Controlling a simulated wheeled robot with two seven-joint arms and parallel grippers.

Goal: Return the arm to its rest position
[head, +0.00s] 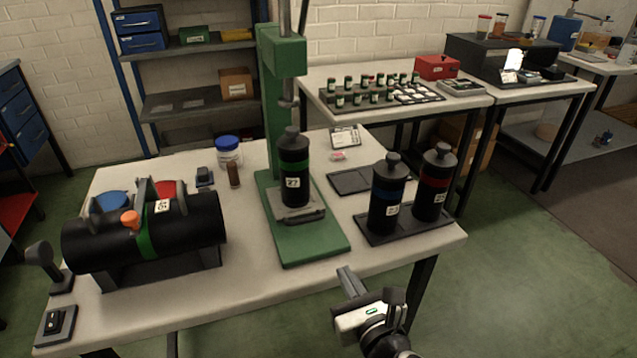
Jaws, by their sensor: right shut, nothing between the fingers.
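My right gripper (348,282) is in the lower middle of the head view, in front of the table's near edge. It is shut and empty, apart from every object. My left gripper is not in view. A black cylinder with a green band and a label reading 27 (294,175) stands upright on the green press (311,243), under its ram. Two more black cylinders, one with a blue band (386,200) and one with a red band (433,187), stand upright on a dark tray (400,236) at the right of the table.
A large black cylinder (190,225) lies on a cradle at the left of the white table (225,290). A blue-lidded jar (229,153) and a brown vial (234,175) stand behind it. A dark plate (350,182) lies right of the press. Open floor lies at right.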

